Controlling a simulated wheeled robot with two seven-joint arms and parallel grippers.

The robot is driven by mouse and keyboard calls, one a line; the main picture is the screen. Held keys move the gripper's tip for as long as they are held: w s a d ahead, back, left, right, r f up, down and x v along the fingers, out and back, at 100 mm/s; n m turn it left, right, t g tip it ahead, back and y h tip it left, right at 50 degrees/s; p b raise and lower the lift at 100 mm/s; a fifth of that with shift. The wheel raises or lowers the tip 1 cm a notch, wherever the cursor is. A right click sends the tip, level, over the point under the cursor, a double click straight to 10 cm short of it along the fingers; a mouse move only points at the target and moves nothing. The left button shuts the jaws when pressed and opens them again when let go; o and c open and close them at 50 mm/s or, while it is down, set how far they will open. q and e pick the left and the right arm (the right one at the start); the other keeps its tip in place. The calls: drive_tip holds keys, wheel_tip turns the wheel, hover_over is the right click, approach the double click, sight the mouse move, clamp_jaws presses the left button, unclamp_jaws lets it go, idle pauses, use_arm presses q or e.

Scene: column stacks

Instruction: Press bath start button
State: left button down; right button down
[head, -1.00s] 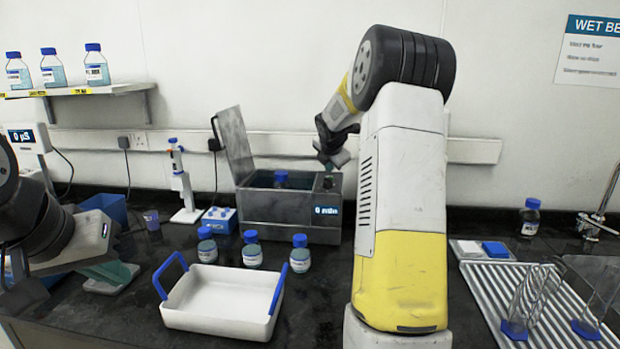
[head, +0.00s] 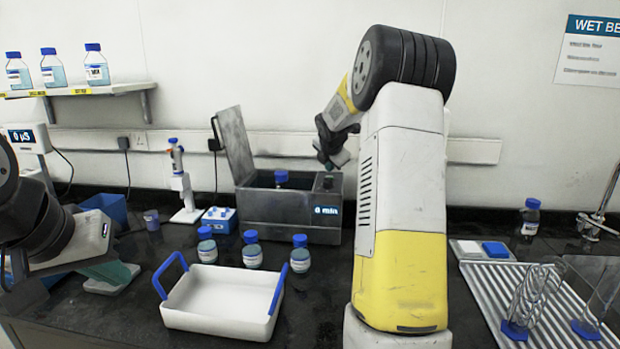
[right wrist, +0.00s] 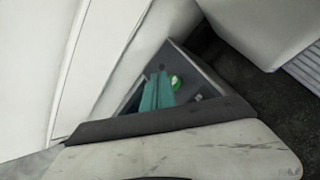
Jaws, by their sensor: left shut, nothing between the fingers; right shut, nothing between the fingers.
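The bath (head: 285,208) is a grey metal box with its lid raised, standing against the back wall. A blue-capped bottle (head: 281,178) stands in it, and its front display reads 0 min. My right gripper (head: 334,164) is over the bath's right end, shut and empty. Its teal fingers (right wrist: 156,90) appear just left of the button in the wrist view; I cannot tell the height between them. My left gripper (head: 112,272) is shut and empty, low over the bench at left.
A white tray with blue handles (head: 222,300) and several blue-capped bottles (head: 252,256) stand in front of the bath. A pipette stand (head: 183,190) is left of it. A ribbed drainer (head: 500,290) lies at right.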

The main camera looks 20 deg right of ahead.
drive_tip(key=shift+f, duration=0.15)
drive_tip(key=shift+f, duration=0.25)
drive_tip(key=shift+f, duration=0.45)
idle(0.9)
drive_tip(key=shift+r, duration=0.85)
drive_tip(key=shift+r, duration=2.5)
